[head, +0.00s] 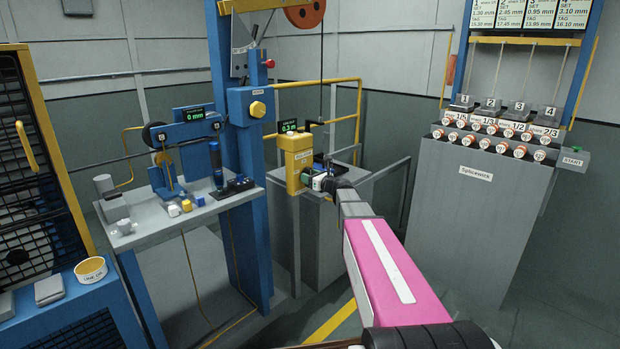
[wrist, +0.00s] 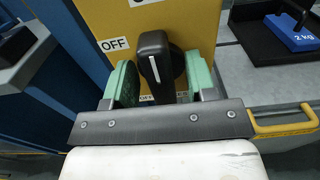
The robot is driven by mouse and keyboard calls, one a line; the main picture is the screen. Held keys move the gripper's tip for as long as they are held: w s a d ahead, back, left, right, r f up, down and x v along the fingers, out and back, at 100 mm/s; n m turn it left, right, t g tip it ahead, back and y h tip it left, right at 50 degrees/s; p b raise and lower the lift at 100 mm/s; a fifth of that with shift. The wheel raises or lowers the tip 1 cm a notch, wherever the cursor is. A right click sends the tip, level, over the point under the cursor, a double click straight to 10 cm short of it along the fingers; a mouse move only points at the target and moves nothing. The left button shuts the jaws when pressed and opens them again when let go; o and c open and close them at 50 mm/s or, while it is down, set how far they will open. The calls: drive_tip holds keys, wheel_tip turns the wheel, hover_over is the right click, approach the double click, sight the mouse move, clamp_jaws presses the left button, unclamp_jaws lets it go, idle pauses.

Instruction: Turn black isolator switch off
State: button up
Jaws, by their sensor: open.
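The black isolator switch (wrist: 154,62) is on the front of a yellow box in the wrist view. Its handle stands near upright, leaning slightly, with a white line along it. An OFF label (wrist: 114,44) is at its upper left; a label below is partly hidden. My gripper (wrist: 160,84) is open, with one green finger on each side of the handle. I cannot tell whether either finger touches it. In the head view the yellow box (head: 298,160) stands on a grey cabinet, and my gripper (head: 318,182) is at its front, hiding the switch.
A blue 2 kg weight (wrist: 291,33) sits on a black tray right of the box. A yellow handle (wrist: 283,121) is at lower right. A blue column (head: 240,200) and a workbench (head: 200,212) stand left of the box. The Splicewick console (head: 475,215) is at the right.

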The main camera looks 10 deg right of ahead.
drive_tip(key=c, duration=0.9)
drive_tip(key=shift+n, duration=0.4)
drive_tip(key=n, duration=0.4)
drive_tip(key=shift+s+a, duration=0.15)
drive_tip(key=n, duration=0.4)
drive_tip(key=shift+a+f, duration=0.15)
drive_tip(key=n, duration=0.5)
drive_tip(key=shift+s+f, duration=0.15)
drive_tip(key=shift+f, duration=0.05)
drive_tip(key=shift+a+f+n, duration=0.1)
drive_tip(key=shift+f+n, duration=0.05)
drive_tip(key=shift+n, duration=1.85)
